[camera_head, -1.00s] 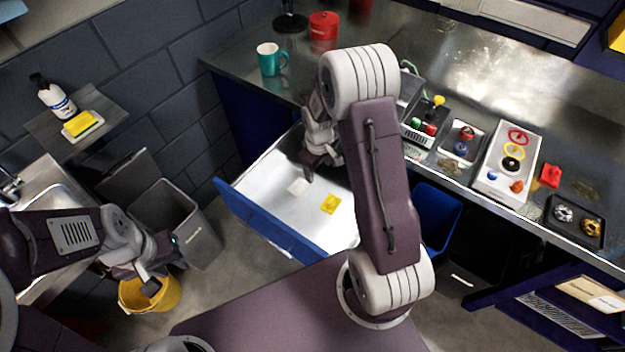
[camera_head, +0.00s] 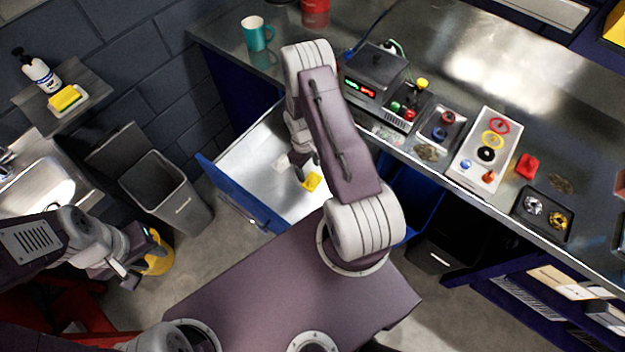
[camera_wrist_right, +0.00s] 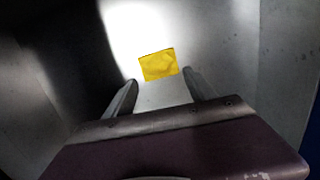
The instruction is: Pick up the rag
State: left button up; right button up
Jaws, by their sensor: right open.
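The yellow rag (camera_head: 312,182) lies flat on the floor of the open drawer (camera_head: 244,163). In the right wrist view the rag (camera_wrist_right: 158,65) sits just beyond the fingertips, roughly centred between them. My right gripper (camera_head: 304,172) reaches down into the drawer beside the rag; in the right wrist view it (camera_wrist_right: 160,78) is open with nothing between its fingers. My left gripper (camera_head: 128,272) is at the lower left, above the floor near the yellow bucket, well away from the drawer; its fingers are too small to judge.
A pale patch (camera_head: 280,162) lies in the drawer left of the rag. The workbench (camera_head: 470,75) above holds a teal mug (camera_head: 257,34), a power unit (camera_head: 374,72) and trays of parts.

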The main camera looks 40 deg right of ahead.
aim_at(312, 178)
jog(key=f, duration=0.3)
jog(key=s+f, duration=0.1)
jog(key=f, duration=0.1)
jog(key=shift+d+p, duration=0.3)
jog(key=shift+p, duration=0.1)
grip_shut()
